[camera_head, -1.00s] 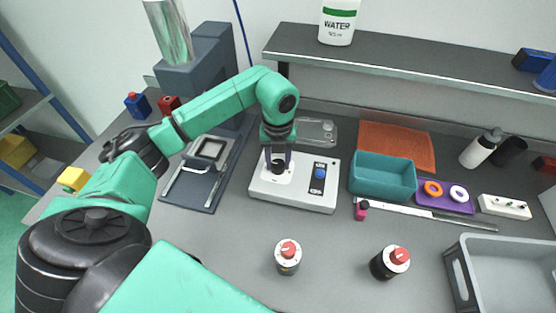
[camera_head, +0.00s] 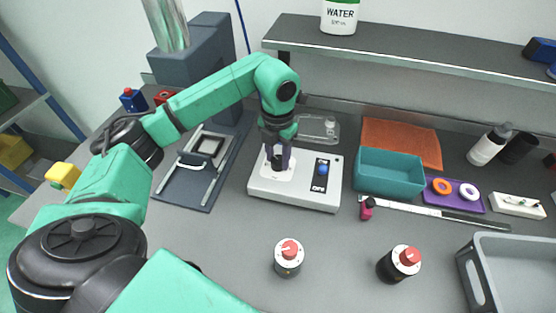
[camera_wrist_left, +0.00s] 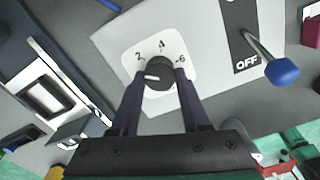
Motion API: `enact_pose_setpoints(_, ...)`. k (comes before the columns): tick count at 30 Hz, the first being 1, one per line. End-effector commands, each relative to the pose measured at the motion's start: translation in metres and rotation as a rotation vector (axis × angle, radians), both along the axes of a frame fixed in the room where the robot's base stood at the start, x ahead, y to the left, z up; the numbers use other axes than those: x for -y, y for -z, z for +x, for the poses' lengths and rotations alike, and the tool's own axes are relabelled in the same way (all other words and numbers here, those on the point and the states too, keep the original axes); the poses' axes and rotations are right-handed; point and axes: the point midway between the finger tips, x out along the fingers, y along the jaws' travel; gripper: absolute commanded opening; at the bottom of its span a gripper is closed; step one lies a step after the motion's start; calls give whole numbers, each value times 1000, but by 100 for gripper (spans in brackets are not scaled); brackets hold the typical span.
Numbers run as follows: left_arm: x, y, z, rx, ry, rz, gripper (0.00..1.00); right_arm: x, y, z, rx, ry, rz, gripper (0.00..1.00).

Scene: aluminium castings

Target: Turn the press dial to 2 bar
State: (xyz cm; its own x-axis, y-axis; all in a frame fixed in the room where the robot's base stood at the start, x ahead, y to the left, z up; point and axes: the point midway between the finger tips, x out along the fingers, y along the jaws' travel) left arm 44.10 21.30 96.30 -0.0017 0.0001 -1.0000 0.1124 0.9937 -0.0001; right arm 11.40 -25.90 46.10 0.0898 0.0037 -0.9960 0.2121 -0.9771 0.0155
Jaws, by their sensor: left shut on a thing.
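The press control box (camera_head: 318,202) is a white box on the table. Its black dial knob (camera_wrist_left: 160,75) sits on a white plate marked 2, 4 and 6 in the left wrist view. The knob's white pointer line lies on its left side, slightly below the direction of the 2. My left gripper (camera_wrist_left: 161,72) is shut on the knob, one finger on each side; the left finger hides part of the scale. In the head view the left gripper (camera_head: 279,160) points down onto the box and mostly hides the knob. My right gripper is not in view.
A lever with a blue knob (camera_wrist_left: 282,71) stands beside the dial at an OFF label. The grey press (camera_head: 190,62) is behind left, a teal bin (camera_head: 390,180) to the right. Two red-knobbed dials (camera_head: 289,250) stand in front. A shelf (camera_head: 420,58) runs behind.

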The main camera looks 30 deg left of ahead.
Motion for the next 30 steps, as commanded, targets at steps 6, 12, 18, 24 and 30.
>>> enact_pose_setpoints(6,-1,1,1,4,183,-1,0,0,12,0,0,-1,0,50)
enact_pose_setpoints(12,-1,0,1,5,310,-1,0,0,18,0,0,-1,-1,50)
enact_pose_setpoints(18,-1,-1,1,4,386,-1,0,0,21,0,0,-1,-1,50)
enact_pose_setpoints(24,-1,-2,1,4,416,0,0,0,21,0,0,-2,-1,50)
enact_pose_setpoints(30,-1,-2,1,5,419,0,0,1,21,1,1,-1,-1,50)
